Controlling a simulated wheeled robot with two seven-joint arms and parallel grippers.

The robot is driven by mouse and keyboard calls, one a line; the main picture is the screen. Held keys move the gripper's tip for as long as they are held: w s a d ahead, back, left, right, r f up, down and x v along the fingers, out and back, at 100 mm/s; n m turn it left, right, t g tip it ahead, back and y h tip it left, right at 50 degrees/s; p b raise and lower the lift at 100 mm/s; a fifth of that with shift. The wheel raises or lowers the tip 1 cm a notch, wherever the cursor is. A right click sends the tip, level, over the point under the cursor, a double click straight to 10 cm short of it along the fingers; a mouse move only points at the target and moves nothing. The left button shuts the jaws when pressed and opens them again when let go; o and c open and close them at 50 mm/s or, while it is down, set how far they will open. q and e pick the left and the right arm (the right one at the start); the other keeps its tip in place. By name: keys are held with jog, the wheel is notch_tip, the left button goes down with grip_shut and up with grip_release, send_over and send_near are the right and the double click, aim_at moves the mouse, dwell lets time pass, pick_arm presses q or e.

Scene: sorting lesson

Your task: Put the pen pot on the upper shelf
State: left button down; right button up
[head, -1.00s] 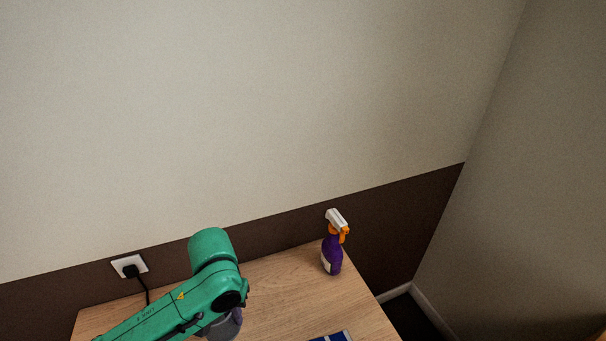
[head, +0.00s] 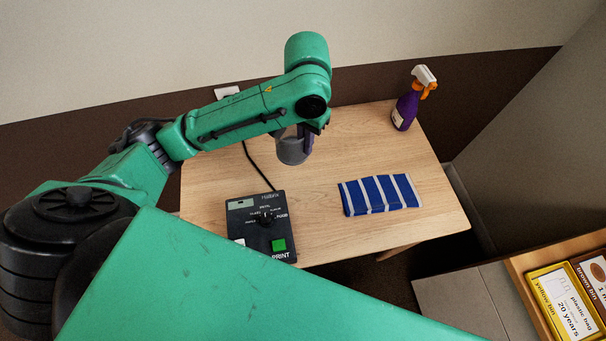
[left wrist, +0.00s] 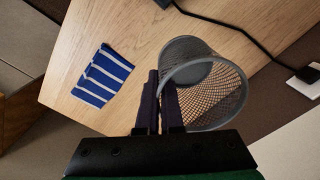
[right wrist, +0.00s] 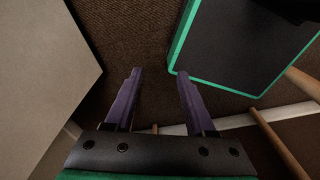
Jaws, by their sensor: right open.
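The pen pot (head: 291,151), a grey mesh cup, is at my left gripper (head: 307,144) above the wooden table. In the left wrist view the pot (left wrist: 222,98) has its open rim towards the camera, and my left gripper (left wrist: 160,105) is shut on its wall, one finger on each side. I cannot tell whether the pot's base touches the table. My right gripper (right wrist: 155,75) is open and empty, above a brown floor and away from the table top. I see no upper shelf in any view.
On the table (head: 350,132) are a purple spray bottle (head: 404,112), a blue striped cloth (head: 380,194) and a black label printer (head: 258,225). A black cable (head: 258,166) runs from the printer to a wall socket (head: 227,91). A yellow bin of cards (head: 545,272) stands at lower right.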

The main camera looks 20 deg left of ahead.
pick_arm(q)
jog(key=f, duration=0.6)
jog(key=shift+w+d+f, duration=0.15)
jog(key=shift+w+f, duration=0.05)
jog(key=shift+w, duration=0.1)
jog(key=f, duration=0.8)
jog(key=shift+s+a, duration=0.2)
jog(key=shift+s, duration=0.05)
jog(key=shift+w+f, duration=0.1)
jog(key=shift+f, duration=0.25)
pick_arm(e)
jog(key=shift+w+d, duration=0.15)
jog(key=shift+w, duration=0.5)
pick_arm(q)
jog(key=c, duration=1.1)
grip_release()
pick_arm(e)
jog(key=shift+d, duration=0.25)
